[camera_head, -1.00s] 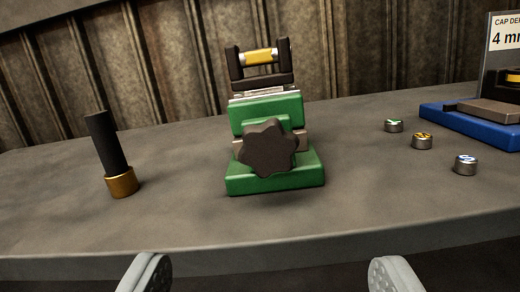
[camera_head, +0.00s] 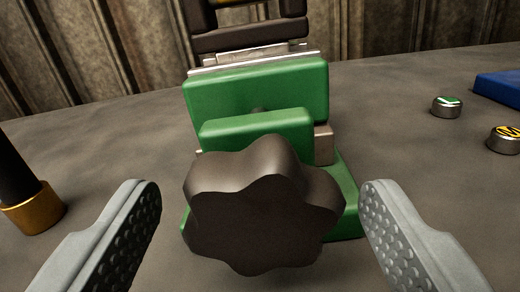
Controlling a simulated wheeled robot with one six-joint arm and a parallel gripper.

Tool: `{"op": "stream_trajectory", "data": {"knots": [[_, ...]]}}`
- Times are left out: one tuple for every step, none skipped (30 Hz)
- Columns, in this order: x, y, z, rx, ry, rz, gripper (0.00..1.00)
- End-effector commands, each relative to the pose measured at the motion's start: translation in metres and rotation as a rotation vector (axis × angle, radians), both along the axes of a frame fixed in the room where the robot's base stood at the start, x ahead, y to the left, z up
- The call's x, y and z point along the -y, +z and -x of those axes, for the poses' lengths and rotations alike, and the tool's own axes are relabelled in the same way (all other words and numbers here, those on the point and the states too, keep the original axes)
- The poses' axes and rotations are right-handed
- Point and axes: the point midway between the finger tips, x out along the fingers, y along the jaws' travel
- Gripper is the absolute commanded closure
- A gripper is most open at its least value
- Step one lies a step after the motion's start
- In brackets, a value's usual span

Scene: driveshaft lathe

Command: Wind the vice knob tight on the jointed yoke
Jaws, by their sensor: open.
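The vice knob (camera_head: 265,215), a dark brown lobed handwheel, faces me on the front of the green vice (camera_head: 255,92). The jointed yoke (camera_head: 250,36), dark with a bit of yellow at the picture's top edge, stands in the vice above pale jaw plates; its upper part is cut off. My gripper (camera_head: 258,205) is open, with one grey finger on each side of the knob. A gap shows between each finger and the knob in the picture; their exact depth relative to it I cannot tell.
A black-handled tool with a brass end (camera_head: 35,208) stands on the grey bench at the left.

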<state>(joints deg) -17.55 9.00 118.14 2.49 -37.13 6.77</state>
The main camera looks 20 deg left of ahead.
Motion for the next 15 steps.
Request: {"op": "stream_trajectory", "data": {"knots": [[-0.0013,-0.0004,-0.0046,0.000,0.000,0.000,0.28],[-0.0018,0.0000,-0.0068,0.000,0.000,0.000,0.28],[-0.0025,0.0004,-0.0090,0.001,0.000,0.000,0.28],[-0.0029,0.0004,-0.0103,0.001,0.000,0.000,0.28],[-0.0032,0.0003,-0.0114,0.001,0.000,0.000,0.28],[-0.0035,0.0002,-0.0124,0.001,0.000,0.000,0.28],[-0.0036,0.0001,-0.0130,0.000,0.000,0.000,0.28],[-0.0037,0.0000,-0.0134,0.000,0.000,0.000,0.28],[-0.0038,0.0000,-0.0137,0.000,0.000,0.000,0.28],[-0.0038,0.0000,-0.0137,0.000,0.000,0.000,0.28],[-0.0039,0.0000,-0.0136,0.000,0.000,0.000,0.28],[-0.0039,0.0001,-0.0137,0.000,0.000,0.000,0.28],[-0.0039,0.0001,-0.0136,0.000,0.000,0.000,0.28],[-0.0039,0.0001,-0.0136,0.000,0.000,0.000,0.28],[-0.0039,0.0001,-0.0136,0.000,0.000,0.000,0.30]]}}
